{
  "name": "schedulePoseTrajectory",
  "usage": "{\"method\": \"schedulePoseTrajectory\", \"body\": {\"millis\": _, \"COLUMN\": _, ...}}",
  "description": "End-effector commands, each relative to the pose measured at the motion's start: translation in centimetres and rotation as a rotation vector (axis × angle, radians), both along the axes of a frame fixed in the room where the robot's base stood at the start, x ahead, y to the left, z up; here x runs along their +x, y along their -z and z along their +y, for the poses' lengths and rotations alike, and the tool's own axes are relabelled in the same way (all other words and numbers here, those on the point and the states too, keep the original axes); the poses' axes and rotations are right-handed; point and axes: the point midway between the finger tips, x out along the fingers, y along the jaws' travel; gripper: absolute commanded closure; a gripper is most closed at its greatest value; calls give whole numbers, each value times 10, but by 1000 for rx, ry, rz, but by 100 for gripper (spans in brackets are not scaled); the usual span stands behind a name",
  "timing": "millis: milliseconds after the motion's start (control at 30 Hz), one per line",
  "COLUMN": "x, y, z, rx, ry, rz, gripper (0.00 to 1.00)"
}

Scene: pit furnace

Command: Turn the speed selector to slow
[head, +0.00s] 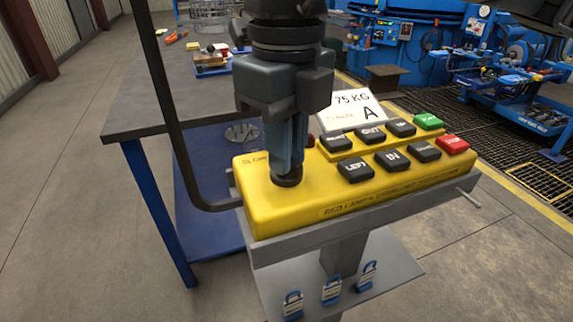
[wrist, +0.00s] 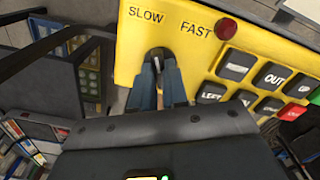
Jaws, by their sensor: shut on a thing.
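The yellow control box (head: 262,214) stands on a grey post. The black speed selector (wrist: 157,53) is near its left end, below the printed SLOW (wrist: 146,15) and FAST (wrist: 196,30) labels. My gripper (head: 287,165) points down from above, with its blue-grey fingers shut on the selector. In the wrist view the fingers (wrist: 158,80) flank the knob and hide much of it. A small white mark shows on the knob, but I cannot tell which label it points to. In the head view the selector's round base (head: 286,181) shows under the fingertips.
Black buttons (head: 355,169), a green button (head: 428,121) and a red button (head: 452,144) lie right of my gripper. A red lamp (wrist: 226,28) is beside FAST. A white card (head: 352,110) stands behind. A dark bent bar (head: 165,100) rises at left.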

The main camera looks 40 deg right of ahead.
Motion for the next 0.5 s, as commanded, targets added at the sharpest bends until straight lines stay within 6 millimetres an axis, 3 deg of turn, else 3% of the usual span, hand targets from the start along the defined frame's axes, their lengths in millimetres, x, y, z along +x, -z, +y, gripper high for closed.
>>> {"method": "schedulePoseTrajectory", "body": {"millis": 500, "x": 0, "y": 0, "z": 1, "rx": 2, "ry": -88, "rz": -1, "gripper": 100}}
